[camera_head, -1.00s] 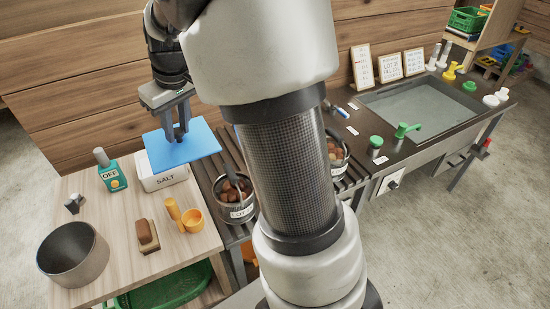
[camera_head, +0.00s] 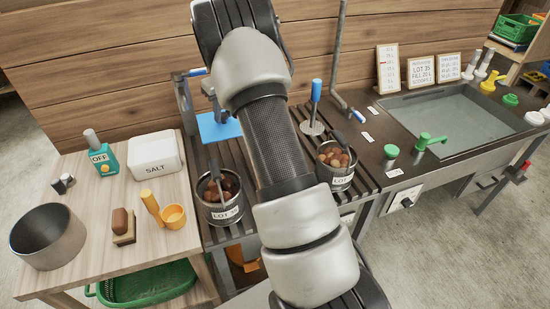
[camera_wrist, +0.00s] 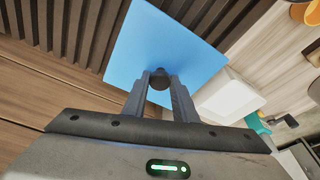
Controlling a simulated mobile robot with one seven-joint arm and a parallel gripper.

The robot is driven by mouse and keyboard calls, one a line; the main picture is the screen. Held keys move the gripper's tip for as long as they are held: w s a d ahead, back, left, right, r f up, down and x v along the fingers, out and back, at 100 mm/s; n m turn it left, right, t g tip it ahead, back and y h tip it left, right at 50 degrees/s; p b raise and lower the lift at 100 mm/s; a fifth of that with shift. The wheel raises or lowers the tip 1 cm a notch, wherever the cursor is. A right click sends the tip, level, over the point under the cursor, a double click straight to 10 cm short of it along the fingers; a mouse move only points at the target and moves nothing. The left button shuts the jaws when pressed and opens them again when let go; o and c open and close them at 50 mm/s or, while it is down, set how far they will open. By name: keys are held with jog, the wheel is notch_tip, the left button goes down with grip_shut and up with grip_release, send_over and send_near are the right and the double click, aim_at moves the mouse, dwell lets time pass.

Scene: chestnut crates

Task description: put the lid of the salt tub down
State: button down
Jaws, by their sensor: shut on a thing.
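The lid (camera_wrist: 190,50) is a flat blue square with a dark round knob. In the wrist view my gripper (camera_wrist: 160,85) is shut on that knob. In the head view the blue lid (camera_head: 214,128) shows partly behind my arm, over the back of the slatted rack; I cannot tell whether it touches the slats. The gripper itself is mostly hidden by the arm there. The white salt tub (camera_head: 155,155), marked SALT, stands uncovered on the wooden table left of the lid. It also shows in the wrist view (camera_wrist: 232,96).
Two pots of chestnuts, the left pot (camera_head: 220,213) and the right pot (camera_head: 337,181), stand on the slatted rack (camera_head: 206,157).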

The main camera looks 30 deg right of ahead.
jog(key=f, duration=0.4)
jog(key=d+f, duration=0.1)
jog(key=f, duration=0.1)
jog(key=shift+w+d+f, duration=0.1)
jog(key=shift+w, duration=0.3)
jog(key=shift+f+b, duration=0.3)
jog(key=shift+f, duration=2.05)
jog(key=shift+f, duration=0.1)
jog(key=shift+f, duration=0.2)
jog(key=c, duration=1.4)
grip_release()
jog(key=shift+r, duration=0.15)
jog(key=shift+c, duration=0.2)
